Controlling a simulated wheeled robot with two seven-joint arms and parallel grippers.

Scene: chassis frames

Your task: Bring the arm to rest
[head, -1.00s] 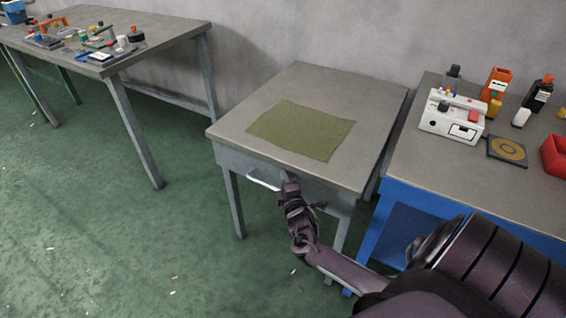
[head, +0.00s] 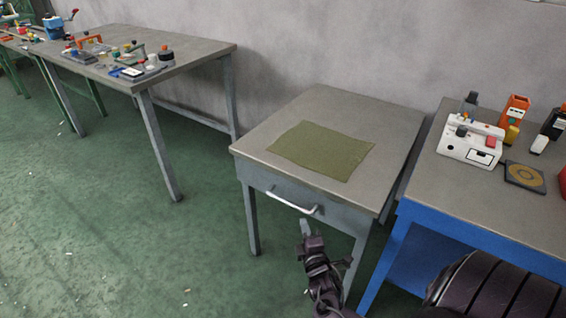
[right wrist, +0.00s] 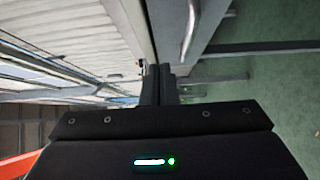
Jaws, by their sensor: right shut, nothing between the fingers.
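My right gripper (head: 306,228) is in the head view, low in front of the small grey table and just below its drawer handle (head: 292,201). It is apart from the handle as far as I can see. Its fingers (right wrist: 160,84) show in the right wrist view, shut together with nothing between them. The handle also shows at the top of the right wrist view (right wrist: 190,25). The drawer front looks flush with the table. My left gripper is out of view.
An olive cloth (head: 320,150) lies flat on the small grey table (head: 400,115). To the right is a blue-framed bench (head: 470,200) with a white device (head: 470,140) and a dark pad (head: 525,175). A longer bench (head: 200,55) with several parts stands left. Green floor (head: 110,220) is open at left.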

